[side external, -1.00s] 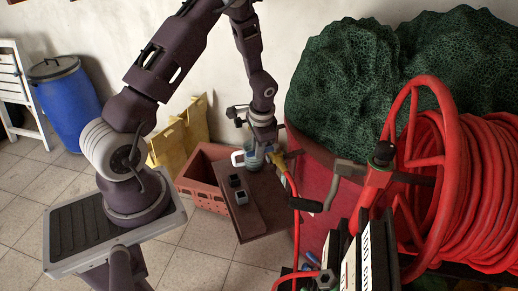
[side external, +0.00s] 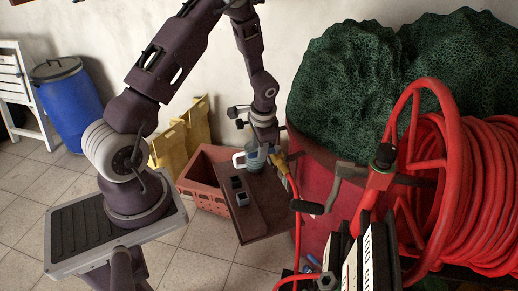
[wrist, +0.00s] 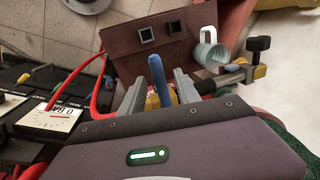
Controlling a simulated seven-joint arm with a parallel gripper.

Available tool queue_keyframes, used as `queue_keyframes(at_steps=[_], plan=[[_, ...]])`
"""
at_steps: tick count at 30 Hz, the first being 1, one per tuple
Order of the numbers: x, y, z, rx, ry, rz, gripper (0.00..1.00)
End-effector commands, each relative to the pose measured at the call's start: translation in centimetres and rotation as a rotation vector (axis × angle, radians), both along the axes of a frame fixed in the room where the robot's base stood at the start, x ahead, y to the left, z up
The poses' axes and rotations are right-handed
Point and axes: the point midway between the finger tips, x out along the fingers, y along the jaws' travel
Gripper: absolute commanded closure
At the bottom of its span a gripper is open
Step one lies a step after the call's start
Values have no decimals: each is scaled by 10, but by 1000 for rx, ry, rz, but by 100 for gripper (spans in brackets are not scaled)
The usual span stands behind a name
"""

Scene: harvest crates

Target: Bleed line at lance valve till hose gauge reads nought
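My gripper (wrist: 159,77) points down over the yellow lance valve (side external: 280,159). In the wrist view a blue lever (wrist: 157,76) stands between its two grey fingers, with a gap on each side. Yellow parts show below the lever, partly hidden by the fingers and my gripper body. In the side view the red hose (side external: 296,215) runs down from the valve. The gauge (wrist: 46,118), a white dial marked BAR, is at the left of the wrist view. A red needle shows near the 0 mark, but its exact reading is too small to tell.
A brown board (side external: 262,222) bears two small dark square holders (side external: 242,199) and a pale mug (side external: 254,159) close to my gripper. A red crate (side external: 193,184) stands behind. A crank handle (side external: 307,206) and the red hose reel (side external: 455,130) stand at the right.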

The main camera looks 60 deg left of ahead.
Motion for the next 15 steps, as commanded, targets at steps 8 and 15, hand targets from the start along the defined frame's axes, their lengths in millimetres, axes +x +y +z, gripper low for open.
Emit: queue_keyframes(at_steps=[8, 15], plan=[[-1, -10, 53, 1, -5, 0, 61], [-3, -13, 66, 1, 0, -1, 61]])
